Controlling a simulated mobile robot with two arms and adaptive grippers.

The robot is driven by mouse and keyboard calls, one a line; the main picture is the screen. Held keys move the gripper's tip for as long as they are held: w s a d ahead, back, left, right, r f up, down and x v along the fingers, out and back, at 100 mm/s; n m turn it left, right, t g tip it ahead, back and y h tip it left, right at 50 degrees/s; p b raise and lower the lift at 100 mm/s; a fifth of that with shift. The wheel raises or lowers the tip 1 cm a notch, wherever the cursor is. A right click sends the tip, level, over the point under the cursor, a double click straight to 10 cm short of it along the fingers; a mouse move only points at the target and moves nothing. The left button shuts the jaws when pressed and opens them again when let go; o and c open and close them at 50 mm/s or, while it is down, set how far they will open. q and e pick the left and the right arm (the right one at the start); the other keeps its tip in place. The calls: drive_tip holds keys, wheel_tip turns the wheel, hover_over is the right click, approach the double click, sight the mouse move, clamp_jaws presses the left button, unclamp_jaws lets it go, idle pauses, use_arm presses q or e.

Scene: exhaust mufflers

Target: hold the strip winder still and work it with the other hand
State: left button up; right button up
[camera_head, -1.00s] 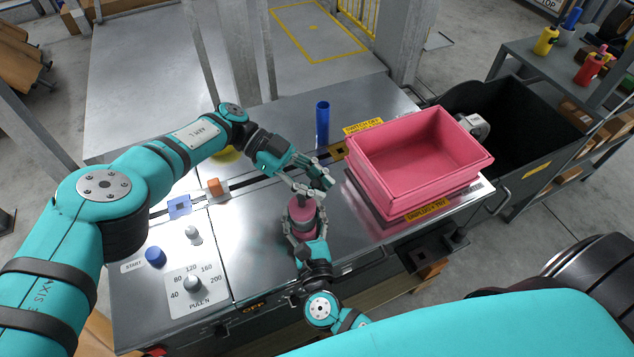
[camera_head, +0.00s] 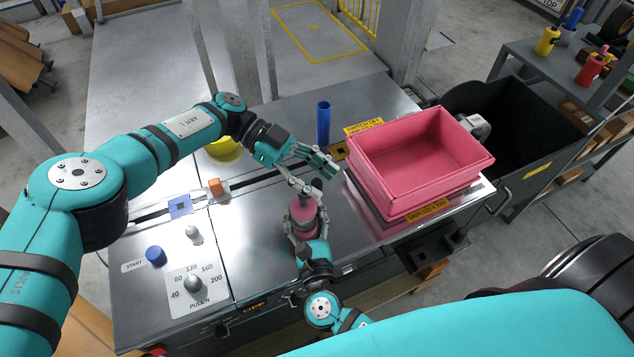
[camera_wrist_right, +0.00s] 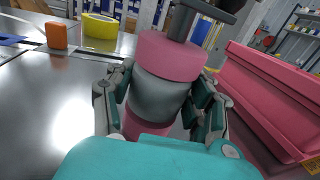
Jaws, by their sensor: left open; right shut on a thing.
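The strip winder (camera_head: 304,210) is a pink and grey upright cylinder at the middle front of the metal bench. In the right wrist view its pink top (camera_wrist_right: 170,58) carries a dark shaft and crank arm (camera_wrist_right: 205,10), partly cut off by the frame. My right gripper (camera_head: 306,226) is shut around the winder's grey middle band (camera_wrist_right: 160,92), one finger on each side. My left gripper (camera_head: 322,178) is open just above and behind the winder, near the crank. Its fingers hide part of the top, and I cannot tell whether they touch it.
A pink bin (camera_head: 420,150) stands right of the winder, with a blue tube (camera_head: 323,122) behind. A yellow roll (camera_head: 224,147), an orange block (camera_head: 215,186) and a blue piece (camera_head: 180,206) are left. A control panel (camera_head: 206,300) with knobs is at front left. The bench between is clear.

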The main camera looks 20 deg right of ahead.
sight(317, 184)
use_arm(q)
wheel_tip(317, 184, up, 7)
drive_tip(key=shift+r, duration=0.15)
idle(0.4)
